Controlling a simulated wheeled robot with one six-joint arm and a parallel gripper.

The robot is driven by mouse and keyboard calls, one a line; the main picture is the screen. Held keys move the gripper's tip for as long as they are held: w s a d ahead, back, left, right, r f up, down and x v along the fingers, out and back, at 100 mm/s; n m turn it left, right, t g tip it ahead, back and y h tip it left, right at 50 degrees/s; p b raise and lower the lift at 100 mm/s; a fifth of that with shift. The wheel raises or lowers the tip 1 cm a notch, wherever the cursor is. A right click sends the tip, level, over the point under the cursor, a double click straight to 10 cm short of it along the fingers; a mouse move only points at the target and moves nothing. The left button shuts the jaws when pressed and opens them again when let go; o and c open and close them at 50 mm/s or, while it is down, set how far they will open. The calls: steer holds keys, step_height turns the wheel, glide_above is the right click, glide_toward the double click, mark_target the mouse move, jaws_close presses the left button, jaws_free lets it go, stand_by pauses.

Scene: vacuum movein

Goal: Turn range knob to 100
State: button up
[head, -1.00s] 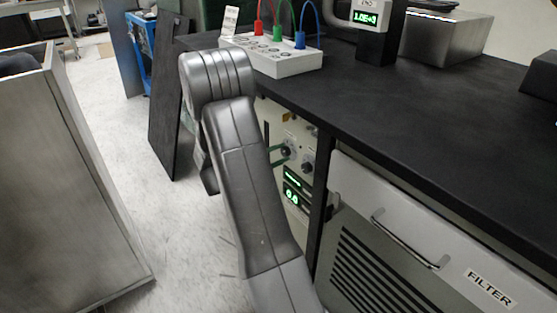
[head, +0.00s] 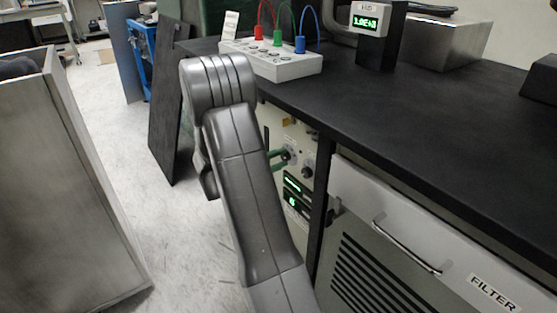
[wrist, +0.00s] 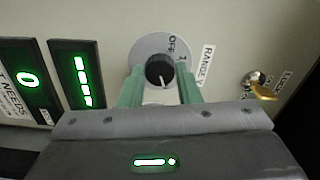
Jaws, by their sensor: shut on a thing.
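The range knob (wrist: 159,71) is black on a round grey dial, beside a "RANGE V" label in the wrist view. "OFF" shows at the dial's upper right. A pale pointer line on the knob seems to point down in the picture. My gripper (wrist: 159,80) has its green fingers on either side of the knob and is shut on it. In the head view the range knob (head: 290,155) is on the cabinet's front panel, with the green fingertips of my gripper (head: 281,158) at it. The dial's lower part is hidden by my gripper.
Green-lit displays (wrist: 80,75) are left of the knob in the wrist view. A brass key (wrist: 263,92) sticks out at the right. A second knob (head: 307,171) is close to the range knob. The black worktop (head: 400,110) overhangs the panel.

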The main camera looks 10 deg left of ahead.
steer(key=o, duration=1)
steer(key=shift+c, duration=0.2)
steer(key=shift+s, duration=0.1)
steer(key=p+v, duration=0.4)
steer(key=v, duration=0.9)
steer(key=shift+s+a, duration=0.25)
steer(key=shift+a, duration=0.05)
steer(key=b+x, duration=0.4)
steer(key=x, duration=1)
steer(key=shift+s+a, duration=0.1)
